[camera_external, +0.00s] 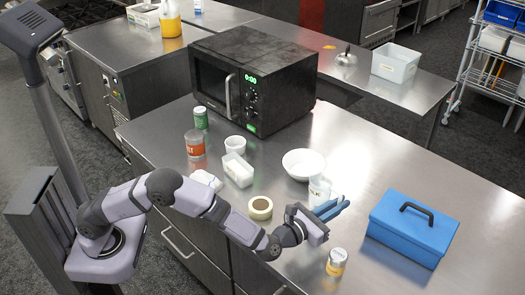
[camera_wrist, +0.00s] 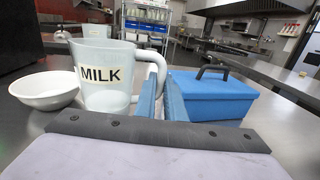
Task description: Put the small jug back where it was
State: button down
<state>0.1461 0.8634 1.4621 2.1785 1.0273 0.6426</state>
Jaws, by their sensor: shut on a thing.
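The small jug is pale and translucent with a "MILK" label (camera_wrist: 103,76), and it stands upright just ahead of my gripper in the wrist view. Its handle is on the right, between the tips of my blue fingers (camera_wrist: 161,88). My gripper is shut on this handle. In the external view the jug (camera_external: 318,190) is just behind my gripper (camera_external: 335,209), partly hidden by the fingers. I cannot tell whether its base touches the counter.
A white bowl (camera_external: 304,164) is close behind the jug. A blue lidded box (camera_external: 410,232) is to the right, a yellow-labelled jar (camera_external: 336,264) in front, and a tape roll (camera_external: 260,208) left. The microwave (camera_external: 254,81) stands behind. The counter's back right is clear.

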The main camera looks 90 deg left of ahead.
jog(key=shift+f+p, duration=0.9)
jog(key=shift+f, duration=3.6)
jog(key=shift+f, duration=0.15)
jog(key=c, duration=1.8)
grip_release()
jog(key=shift+c, duration=0.2)
jog(key=shift+r, duration=0.2)
jog(key=shift+s+d+f, duration=0.1)
jog(key=shift+s+d, duration=0.1)
jog(key=b+v, duration=0.2)
jog(key=v, duration=0.9)
jog(key=shift+s+d, duration=0.1)
jog(key=shift+s, duration=0.1)
